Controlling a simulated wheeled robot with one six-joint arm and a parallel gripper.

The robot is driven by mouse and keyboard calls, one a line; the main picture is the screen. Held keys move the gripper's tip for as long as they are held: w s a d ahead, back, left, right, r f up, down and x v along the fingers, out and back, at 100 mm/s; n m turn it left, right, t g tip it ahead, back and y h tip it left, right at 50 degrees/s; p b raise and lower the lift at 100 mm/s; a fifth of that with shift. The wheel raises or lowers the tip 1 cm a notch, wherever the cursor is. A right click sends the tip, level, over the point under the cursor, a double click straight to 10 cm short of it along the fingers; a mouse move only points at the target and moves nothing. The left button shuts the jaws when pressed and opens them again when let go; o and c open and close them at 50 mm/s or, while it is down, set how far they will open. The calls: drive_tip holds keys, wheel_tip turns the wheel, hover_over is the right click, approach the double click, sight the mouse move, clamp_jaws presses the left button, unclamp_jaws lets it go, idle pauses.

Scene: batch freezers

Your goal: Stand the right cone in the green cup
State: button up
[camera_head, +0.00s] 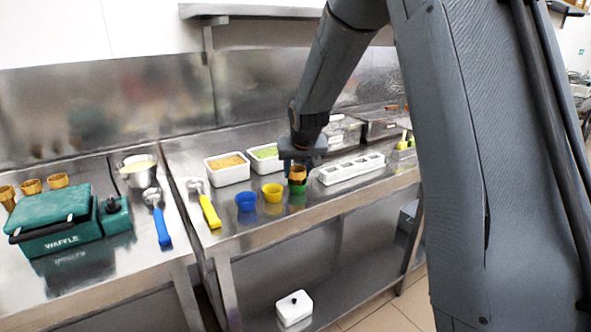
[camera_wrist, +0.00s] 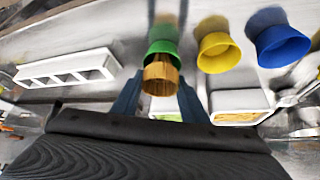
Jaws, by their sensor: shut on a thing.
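My gripper (camera_head: 298,163) is shut on a tan waffle cone (camera_head: 298,173). The cone is right above the small green cup (camera_head: 297,187) on the steel counter. In the wrist view the cone (camera_wrist: 161,79) shows its open end between my two fingers (camera_wrist: 160,98). The green cup (camera_wrist: 163,47) lies directly behind its lower part there. The cone looks roughly upright and lined up with the cup. Its tip is hidden, so I cannot tell how deep it sits or whether it touches the cup floor.
A yellow cup (camera_head: 272,192) and a blue cup (camera_head: 246,201) stand left of the green cup. A white compartment tray (camera_head: 351,169) is to the right. Two white topping tubs (camera_head: 228,168) stand behind. Several cones (camera_head: 57,181) sit by the green waffle maker (camera_head: 52,222) at left.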

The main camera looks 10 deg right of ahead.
drive_tip(key=shift+f, duration=0.25)
drive_tip(key=o, duration=1)
drive_tip(key=shift+r, duration=0.3)
drive_tip(key=b+v, duration=0.1)
drive_tip(key=v, duration=1.1)
drive_tip(key=shift+b, duration=0.3)
drive_tip(key=s+f+g, duration=0.3)
drive_tip(key=s+f, duration=0.5)
drive_tip(key=s, duration=0.6)
drive_tip(key=s+f+g, duration=0.3)
drive_tip(key=s+f, duration=0.6)
drive_tip(key=s, duration=0.6)
drive_tip(key=shift+a+f+n, duration=0.15)
drive_tip(key=shift+f+n, duration=0.1)
drive_tip(key=shift+n, duration=0.05)
